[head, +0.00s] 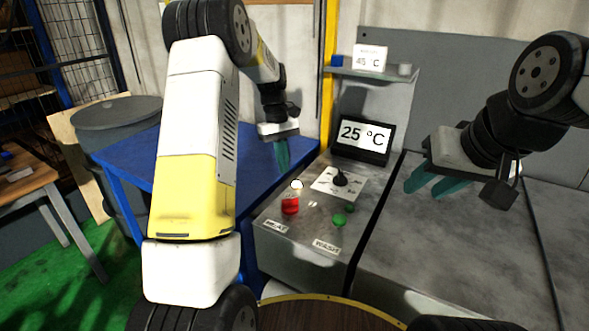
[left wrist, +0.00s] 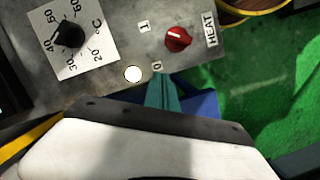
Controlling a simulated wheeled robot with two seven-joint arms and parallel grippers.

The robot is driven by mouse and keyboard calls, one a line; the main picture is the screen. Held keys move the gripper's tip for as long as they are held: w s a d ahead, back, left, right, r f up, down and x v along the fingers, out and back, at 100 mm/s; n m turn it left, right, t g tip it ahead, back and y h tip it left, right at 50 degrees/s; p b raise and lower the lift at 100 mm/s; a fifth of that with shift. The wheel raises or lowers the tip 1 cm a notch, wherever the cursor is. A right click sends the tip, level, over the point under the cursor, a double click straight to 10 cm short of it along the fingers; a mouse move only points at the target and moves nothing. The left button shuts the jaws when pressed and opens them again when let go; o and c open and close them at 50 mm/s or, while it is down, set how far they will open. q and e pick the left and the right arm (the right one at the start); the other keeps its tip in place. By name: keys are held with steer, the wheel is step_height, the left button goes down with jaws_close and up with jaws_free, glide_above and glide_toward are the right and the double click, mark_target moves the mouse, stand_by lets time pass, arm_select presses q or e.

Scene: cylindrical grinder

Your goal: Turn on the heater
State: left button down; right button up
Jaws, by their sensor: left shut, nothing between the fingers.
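The red HEAT switch (head: 290,205) is on the front left of the grey control panel (head: 275,238). In the left wrist view the red switch (left wrist: 178,39) has marks 1 and 0 beside it; I cannot tell which it points to. A black temperature dial (head: 340,178) sits behind it. The display (head: 361,138) reads 25 °C, and a card (head: 369,59) on the shelf reads 45 °C. My left gripper (head: 283,157) is shut and empty, above the panel's left edge, apart from the switch. My right gripper (head: 436,184) is open and empty, right of the panel.
A white round lamp (head: 296,184) lies near the red switch. Two green controls (head: 339,220) sit to its right by a second label. A blue table (head: 130,156) stands left of the panel, with a grey barrel (head: 117,112) behind it. A grey surface (head: 450,250) extends right.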

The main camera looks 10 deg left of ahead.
arm_select(q)
steer(key=v, duration=0.4)
steer(key=shift+r, duration=0.15)
steer(key=s+d+r+m+t, duration=0.1)
steer(key=s+r+m+t, duration=0.3)
steer(key=s+r, duration=0.85)
steer(key=s+d+m+t, duration=0.1)
steer(key=s+m+t, duration=0.3)
steer(key=s, duration=1.3)
steer(key=shift+d+f, duration=0.35)
steer(key=shift+d, duration=0.05)
